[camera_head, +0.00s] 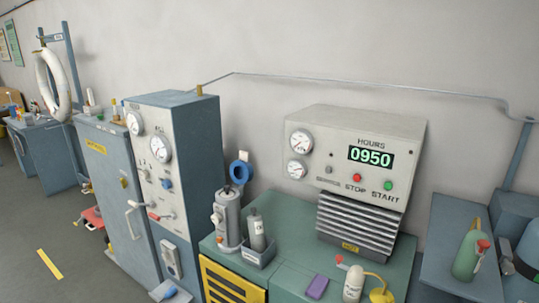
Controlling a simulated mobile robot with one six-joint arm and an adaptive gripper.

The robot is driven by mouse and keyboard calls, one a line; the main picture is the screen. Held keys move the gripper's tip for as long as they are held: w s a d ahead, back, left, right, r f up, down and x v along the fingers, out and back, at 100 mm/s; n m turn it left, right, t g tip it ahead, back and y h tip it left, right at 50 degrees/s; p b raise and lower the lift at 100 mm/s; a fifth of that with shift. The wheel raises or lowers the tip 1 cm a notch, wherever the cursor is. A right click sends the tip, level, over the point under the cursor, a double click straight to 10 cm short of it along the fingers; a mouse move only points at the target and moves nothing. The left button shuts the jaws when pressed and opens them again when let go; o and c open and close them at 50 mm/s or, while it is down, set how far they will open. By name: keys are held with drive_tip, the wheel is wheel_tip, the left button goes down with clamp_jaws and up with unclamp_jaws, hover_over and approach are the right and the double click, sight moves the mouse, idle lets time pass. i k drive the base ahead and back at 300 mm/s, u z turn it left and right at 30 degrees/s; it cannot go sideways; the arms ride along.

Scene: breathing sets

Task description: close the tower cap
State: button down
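A grey upright cylinder (229,222), which looks like the tower, stands at the left end of the green bench. A blue ring-shaped part (247,174) is tilted up above its top and faces me; it looks like the cap, swung off the tower's mouth. How it joins the tower is too small to tell. A shorter grey cylinder (257,235) stands in a small holder just right of the tower. My gripper is not in view.
The green bench (290,275) carries a grey compressor unit (355,165) reading 0950, a purple block (317,287), a white bottle (353,284) and a yellow item (381,295). A tall gauge cabinet (170,180) rises close left of the tower. Floor shows at lower left.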

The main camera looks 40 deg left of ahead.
sight(241, 171)
drive_tip(key=z, duration=0.85)
drive_tip(key=k, duration=0.9)
drive_tip(key=u, duration=1.85)
